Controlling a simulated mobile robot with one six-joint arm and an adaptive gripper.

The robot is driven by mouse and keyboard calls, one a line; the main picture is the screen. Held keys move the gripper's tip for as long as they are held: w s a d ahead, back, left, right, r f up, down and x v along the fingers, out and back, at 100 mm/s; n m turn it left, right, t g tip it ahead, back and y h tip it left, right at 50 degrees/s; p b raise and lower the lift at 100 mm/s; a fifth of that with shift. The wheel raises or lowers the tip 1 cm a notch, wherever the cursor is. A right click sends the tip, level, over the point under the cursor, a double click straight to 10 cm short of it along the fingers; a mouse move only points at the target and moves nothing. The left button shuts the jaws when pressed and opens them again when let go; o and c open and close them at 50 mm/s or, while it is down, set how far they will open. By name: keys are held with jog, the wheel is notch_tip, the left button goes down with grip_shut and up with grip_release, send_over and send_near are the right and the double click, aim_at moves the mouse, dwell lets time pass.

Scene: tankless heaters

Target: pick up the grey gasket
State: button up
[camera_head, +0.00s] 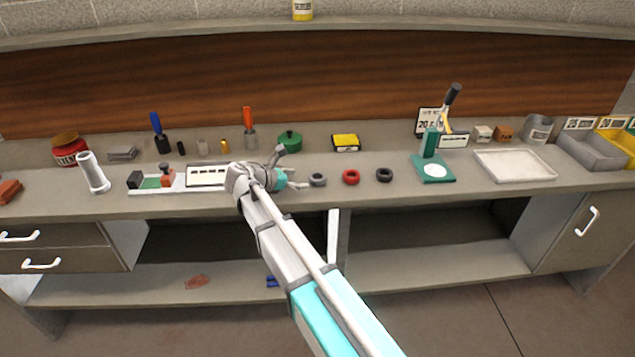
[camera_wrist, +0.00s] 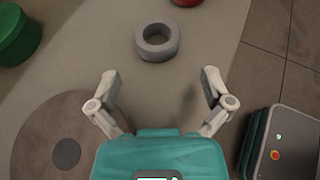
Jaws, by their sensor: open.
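The grey gasket (camera_head: 318,180) is a small thick ring lying flat on the workbench, to the right of my gripper in the head view. In the wrist view the grey gasket (camera_wrist: 157,42) lies ahead of my fingertips, roughly centred between them. My gripper (camera_wrist: 160,83) is open and empty, with its two fingers spread wide, and it does not touch the gasket. In the head view my gripper (camera_head: 290,167) is above the bench, just left of the gasket.
A red ring (camera_head: 351,177) and a black ring (camera_head: 384,174) lie in a row right of the gasket. A green lidded container (camera_head: 290,141) stands behind my gripper. A yellow-topped box (camera_head: 346,142) sits behind the rings. The bench's front edge is close to the gasket.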

aim_at(312, 178)
jog(key=shift+d+f, duration=0.1)
jog(key=shift+d, duration=0.05)
jog(key=b+x, duration=0.2)
jog(key=x, duration=0.2)
jog(key=shift+w+f, duration=0.2)
jog(key=shift+w+d, duration=0.2)
jog(key=shift+d, duration=0.1)
dwell(0.4)
jog(key=c, duration=1)
jog(key=shift+r, duration=0.1)
